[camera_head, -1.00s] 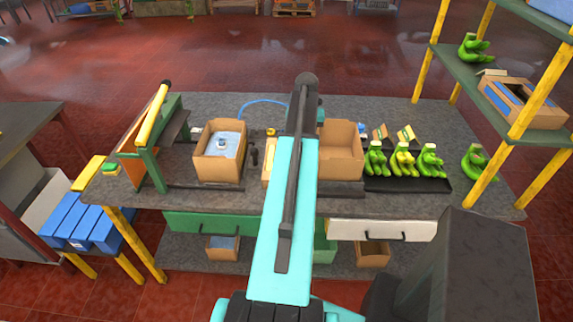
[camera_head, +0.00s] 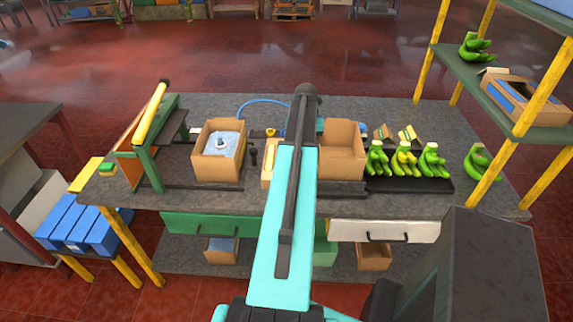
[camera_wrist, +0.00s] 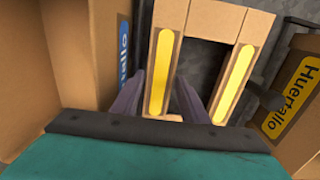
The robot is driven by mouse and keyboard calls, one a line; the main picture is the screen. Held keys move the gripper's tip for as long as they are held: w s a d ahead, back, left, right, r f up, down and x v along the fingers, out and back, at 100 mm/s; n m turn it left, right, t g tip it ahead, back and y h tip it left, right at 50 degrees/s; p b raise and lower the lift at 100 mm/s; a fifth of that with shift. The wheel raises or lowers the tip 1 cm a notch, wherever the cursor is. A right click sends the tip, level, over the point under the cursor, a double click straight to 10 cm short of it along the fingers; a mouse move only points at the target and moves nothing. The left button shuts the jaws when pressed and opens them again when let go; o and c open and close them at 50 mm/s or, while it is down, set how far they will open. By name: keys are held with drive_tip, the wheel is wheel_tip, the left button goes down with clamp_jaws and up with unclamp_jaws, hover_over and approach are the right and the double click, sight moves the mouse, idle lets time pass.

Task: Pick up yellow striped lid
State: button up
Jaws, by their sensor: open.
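The yellow striped lid is a cardboard piece with long yellow stripes on two strips joined at the top; in the wrist view its left strip (camera_wrist: 163,58) lies between my fingers. My gripper (camera_wrist: 160,82) is open, with one dark finger on each side of that strip. I cannot tell whether either finger touches it. In the head view a striped cardboard edge (camera_head: 268,162) shows just left of my arm, which hides the rest of the piece and my gripper.
An open box with a blue liner (camera_head: 208,170) stands left of the lid, and an empty open box (camera_head: 345,165) stands right. Green bananas (camera_head: 403,160) sit on a black tray farther right. In the wrist view, box walls (camera_wrist: 75,40) and (camera_wrist: 290,95) flank the lid.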

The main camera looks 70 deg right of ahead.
drive_tip(key=shift+f, duration=0.55)
drive_tip(key=c, duration=0.5)
